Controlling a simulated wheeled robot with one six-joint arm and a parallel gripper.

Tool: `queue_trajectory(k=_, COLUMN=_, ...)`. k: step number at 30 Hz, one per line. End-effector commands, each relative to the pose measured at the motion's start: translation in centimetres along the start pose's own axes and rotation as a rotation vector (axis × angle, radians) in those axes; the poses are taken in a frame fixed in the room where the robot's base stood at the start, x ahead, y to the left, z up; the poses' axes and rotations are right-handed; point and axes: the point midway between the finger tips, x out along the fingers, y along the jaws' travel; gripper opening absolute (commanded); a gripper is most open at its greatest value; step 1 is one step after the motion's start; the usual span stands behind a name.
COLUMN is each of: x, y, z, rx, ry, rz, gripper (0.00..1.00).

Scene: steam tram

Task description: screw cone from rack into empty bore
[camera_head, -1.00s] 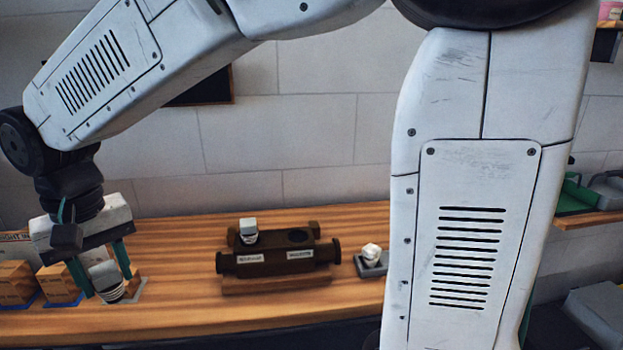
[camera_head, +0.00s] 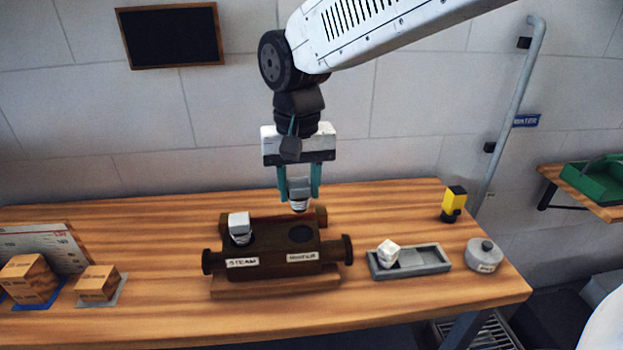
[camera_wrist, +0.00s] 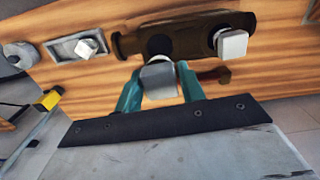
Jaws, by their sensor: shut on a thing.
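My gripper (camera_head: 299,184) is shut on a light grey, square-headed cone (camera_head: 300,193) with a ridged lower end. It holds the cone upright above the brown valve block (camera_head: 270,270), over or just behind the dark empty bore (camera_head: 301,234) on the right. The held cone also shows between the teal fingers in the wrist view (camera_wrist: 159,80). A second square-headed cone (camera_head: 239,226) sits in the block's left bore, behind the STEAM label. The right label is too blurred to read surely. The cone's lower tip appears clear of the block.
A grey tray (camera_head: 428,259) with a whitish cone-like piece (camera_head: 388,252) lies right of the block. Wooden boxes (camera_head: 28,278) and a printed card (camera_head: 62,246) are at the left.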

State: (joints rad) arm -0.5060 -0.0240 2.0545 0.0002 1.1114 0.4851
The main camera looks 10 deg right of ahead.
Motion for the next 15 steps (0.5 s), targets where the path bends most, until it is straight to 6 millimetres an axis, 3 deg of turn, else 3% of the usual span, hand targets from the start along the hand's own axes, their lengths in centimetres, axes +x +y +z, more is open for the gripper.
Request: queue_trajectory(k=15, x=3.6, y=0.0, z=0.0, rx=0.001, ry=0.0, rz=0.0, gripper=0.07)
